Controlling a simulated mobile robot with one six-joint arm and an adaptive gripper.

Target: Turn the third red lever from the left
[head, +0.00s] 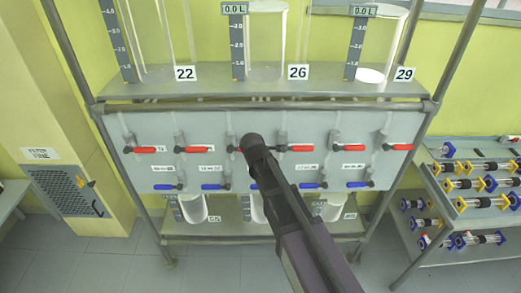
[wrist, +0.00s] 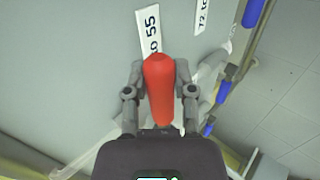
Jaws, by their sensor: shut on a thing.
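A row of red levers (head: 145,150) runs across the grey panel (head: 320,121), all lying roughly level in the head view. The third place from the left is mostly covered by my arm. In the wrist view a red lever (wrist: 158,98) stands lengthwise between the two fingers of my gripper (wrist: 159,72). The fingers are closed on its sides. A label ending in 55 (wrist: 150,30) is just beyond the lever's tip. In the head view my fingertips are hidden behind my wrist.
A row of blue levers (head: 165,187) sits below the red ones. Glass vessels (head: 265,45) stand on the shelf above. A rack with several tubes (head: 480,203) is at the right, and a cream cabinet with a vent (head: 68,190) is at the left.

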